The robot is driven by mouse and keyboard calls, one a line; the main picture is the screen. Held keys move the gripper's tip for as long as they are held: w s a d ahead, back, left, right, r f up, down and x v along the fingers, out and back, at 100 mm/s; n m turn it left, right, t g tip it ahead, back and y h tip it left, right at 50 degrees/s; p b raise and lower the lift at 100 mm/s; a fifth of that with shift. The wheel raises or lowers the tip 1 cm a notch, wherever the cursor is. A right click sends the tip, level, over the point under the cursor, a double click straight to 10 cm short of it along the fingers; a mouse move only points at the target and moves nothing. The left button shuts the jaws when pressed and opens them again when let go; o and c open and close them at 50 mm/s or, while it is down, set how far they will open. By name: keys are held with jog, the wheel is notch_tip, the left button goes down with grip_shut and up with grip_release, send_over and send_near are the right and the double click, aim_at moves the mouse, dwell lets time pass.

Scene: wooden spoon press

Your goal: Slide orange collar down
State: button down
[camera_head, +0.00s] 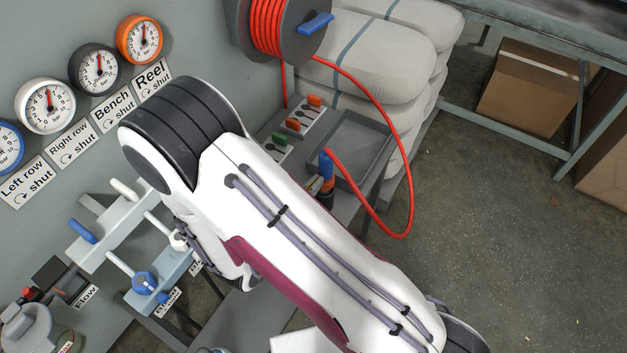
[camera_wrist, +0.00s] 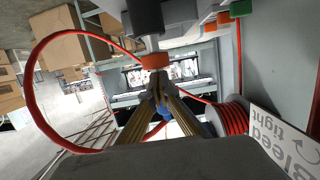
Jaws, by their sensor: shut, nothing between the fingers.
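The orange collar (camera_wrist: 155,61) shows in the upper middle of the wrist view. It sits around a pale rod below a dark block (camera_wrist: 150,15). My gripper (camera_wrist: 160,82) is shut and empty, its fingertips close together just below the collar in the picture. I cannot tell whether they touch it. In the head view my white arm hides the gripper. A small orange and blue fitting (camera_head: 327,184) shows beside the arm there; I cannot tell if its orange part is the same collar.
A red hose (camera_head: 408,190) loops from its reel (camera_head: 290,28) past a grey tray (camera_head: 358,145). Gauges (camera_head: 99,67) and labels line the wall. White sacks (camera_head: 375,45) are stacked behind.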

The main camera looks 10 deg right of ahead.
jog(key=shift+f, duration=0.1)
dwell(0.3)
jog(key=shift+f, duration=1.05)
jog(key=shift+r, duration=1.8)
jog(key=shift+a+r, duration=0.15)
jog(key=shift+r, duration=0.15)
jog(key=v, duration=0.9)
jog(key=shift+s+a, duration=0.2)
jog(key=shift+s, duration=0.1)
jog(key=shift+r, duration=0.1)
